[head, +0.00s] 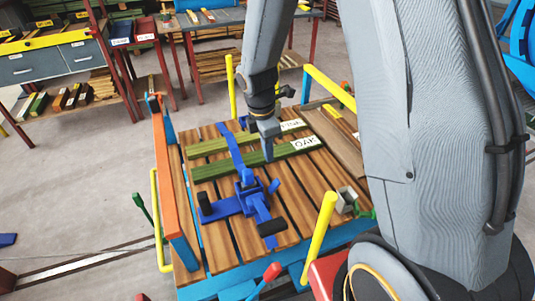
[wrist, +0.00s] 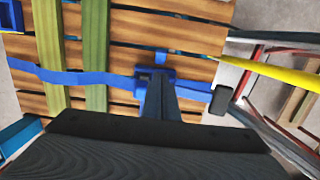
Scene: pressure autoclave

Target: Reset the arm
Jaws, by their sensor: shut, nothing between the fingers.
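My gripper (head: 267,157) points down over the slatted wooden table (head: 290,215) in the head view. It is shut and empty, with its tip in front of the green planks. In the wrist view its dark fingers (wrist: 158,80) overlap a blue fitting on the strap; I cannot tell whether they touch. Two green planks lie side by side, one labelled OAK (head: 240,160), the other's label (head: 292,125) partly hidden. A blue strap (head: 232,145) crosses them. A blue clamp (head: 248,195) with dark-ended handles sits in front of the planks.
An orange bar (head: 172,180) runs along the table's left side. Yellow posts (head: 320,236) stand at its corners. A small metal bracket (head: 346,200) sits at the right edge. Shelving with boards (head: 70,60) stands at the back left. Floor to the left is mostly clear.

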